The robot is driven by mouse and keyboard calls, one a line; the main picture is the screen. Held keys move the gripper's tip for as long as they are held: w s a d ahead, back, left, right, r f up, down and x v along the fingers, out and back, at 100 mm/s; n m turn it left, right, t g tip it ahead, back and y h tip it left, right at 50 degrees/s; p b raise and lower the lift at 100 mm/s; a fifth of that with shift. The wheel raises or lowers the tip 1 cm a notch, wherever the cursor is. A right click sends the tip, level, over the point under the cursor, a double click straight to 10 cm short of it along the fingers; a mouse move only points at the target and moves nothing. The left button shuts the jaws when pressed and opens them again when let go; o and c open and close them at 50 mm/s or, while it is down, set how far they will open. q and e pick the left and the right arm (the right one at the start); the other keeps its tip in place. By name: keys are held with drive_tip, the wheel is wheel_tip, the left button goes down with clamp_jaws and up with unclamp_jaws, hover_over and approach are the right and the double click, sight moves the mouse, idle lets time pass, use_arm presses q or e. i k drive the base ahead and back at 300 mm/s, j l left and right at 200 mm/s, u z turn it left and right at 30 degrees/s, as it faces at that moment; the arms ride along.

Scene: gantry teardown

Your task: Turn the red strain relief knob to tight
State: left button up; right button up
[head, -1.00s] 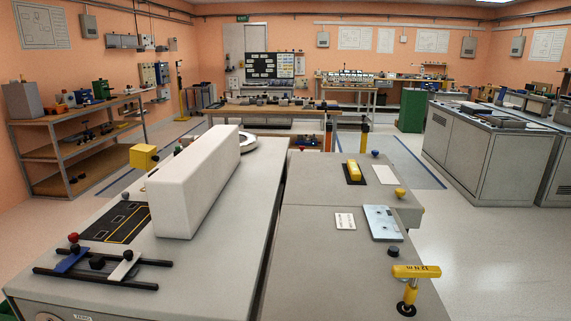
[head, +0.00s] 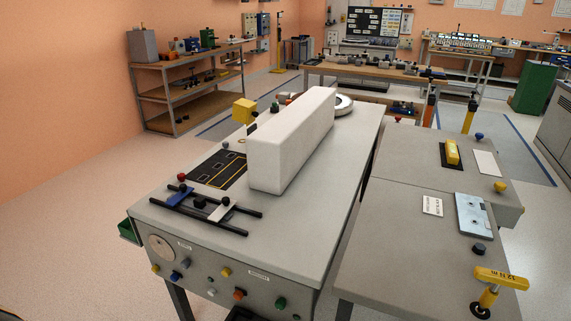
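Three reddish knobs show, and I cannot tell from any label which one is the strain relief knob. A small red ball knob (head: 182,177) stands at the blue slide on the black rails, on the left table's top. An orange-red knob (head: 239,294) is on that table's front panel, between a grey and a green knob. Another small red knob (head: 397,119) is at the far edge of the right table. The setting of each is too small to read. Neither of my grippers is in view.
A long white block (head: 290,145) stands on the left table (head: 310,235). The right table (head: 385,235) carries a yellow T-handle tool (head: 500,280), a light blue plate (head: 472,213) and a yellow handle (head: 452,152). A narrow gap separates the tables. Floor (head: 80,225) is free at left.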

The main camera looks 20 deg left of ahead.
sight(181, 177)
drive_tip(key=k, duration=0.6)
drive_tip(key=j+z, duration=0.15)
drive_tip(key=z, duration=1)
drive_tip(key=k+j, duration=0.1)
drive_tip(key=j, duration=1.7)
drive_tip(key=k+j, duration=0.15)
drive_tip(key=j, duration=0.75)
drive_tip(key=k+j, duration=0.1)
drive_tip(key=j, duration=1.65)
drive_tip(key=k+j, duration=0.15)
drive_tip(key=j, duration=0.75)
